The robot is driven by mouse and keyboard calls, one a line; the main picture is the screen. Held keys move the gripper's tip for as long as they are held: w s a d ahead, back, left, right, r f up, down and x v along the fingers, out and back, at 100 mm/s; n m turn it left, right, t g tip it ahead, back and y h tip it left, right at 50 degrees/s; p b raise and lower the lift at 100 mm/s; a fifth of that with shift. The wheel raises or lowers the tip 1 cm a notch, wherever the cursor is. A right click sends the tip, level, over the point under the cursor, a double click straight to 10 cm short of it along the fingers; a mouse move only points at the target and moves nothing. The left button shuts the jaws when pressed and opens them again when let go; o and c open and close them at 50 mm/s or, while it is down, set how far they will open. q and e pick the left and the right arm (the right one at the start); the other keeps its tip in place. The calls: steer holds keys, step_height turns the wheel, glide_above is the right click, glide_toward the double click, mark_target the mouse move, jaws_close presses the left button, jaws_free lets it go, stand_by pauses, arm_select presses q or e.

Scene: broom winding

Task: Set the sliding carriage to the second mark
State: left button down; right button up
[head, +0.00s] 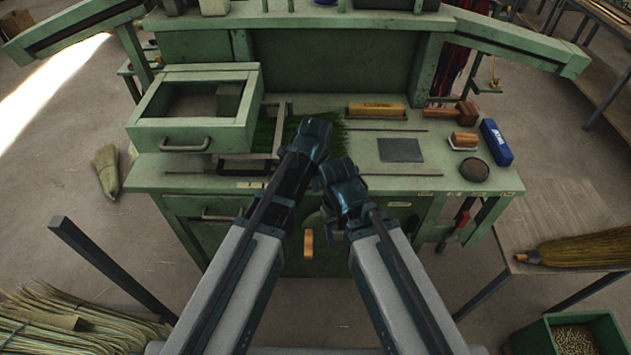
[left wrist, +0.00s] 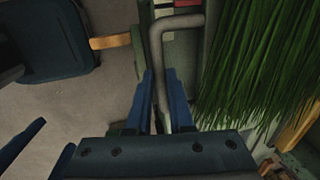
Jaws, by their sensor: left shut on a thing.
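My left gripper (head: 312,140) is over the front of the green bench, beside a bundle of green bristles (head: 268,132). In the left wrist view, its blue fingers (left wrist: 163,98) are shut around a grey bent rod handle (left wrist: 165,50); green bristles (left wrist: 245,60) hang beside it. A grey metal frame (head: 245,157) lies on the bench left of the gripper. I take this for the sliding carriage; its joint with the handle is hidden. Pale labels (head: 250,185) mark the bench front edge; their writing is unreadable. My right gripper (head: 345,190) is in front of the bench; its fingertips are unclear.
A green open box with a handle (head: 185,144) stands at the bench left. A yellow-backed brush (head: 376,109), a dark plate (head: 400,150), a mallet (head: 466,112) and a blue box (head: 496,142) lie to the right. An orange-wood handle (head: 308,245) is on the bench front.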

arm_select(q)
steer(key=shift+a, duration=0.1)
steer(key=a, duration=0.3)
steer(key=shift+a, duration=0.6)
steer(key=shift+d, duration=0.2)
steer(key=c, duration=0.8)
jaws_free()
steer(key=shift+r, duration=0.1)
step_height(320, 180, up, 13)
steer(key=s+p, duration=0.2)
steer(key=p, duration=1.1)
steer(key=shift+s+r+p, duration=0.2)
steer(key=shift+s+p, duration=0.1)
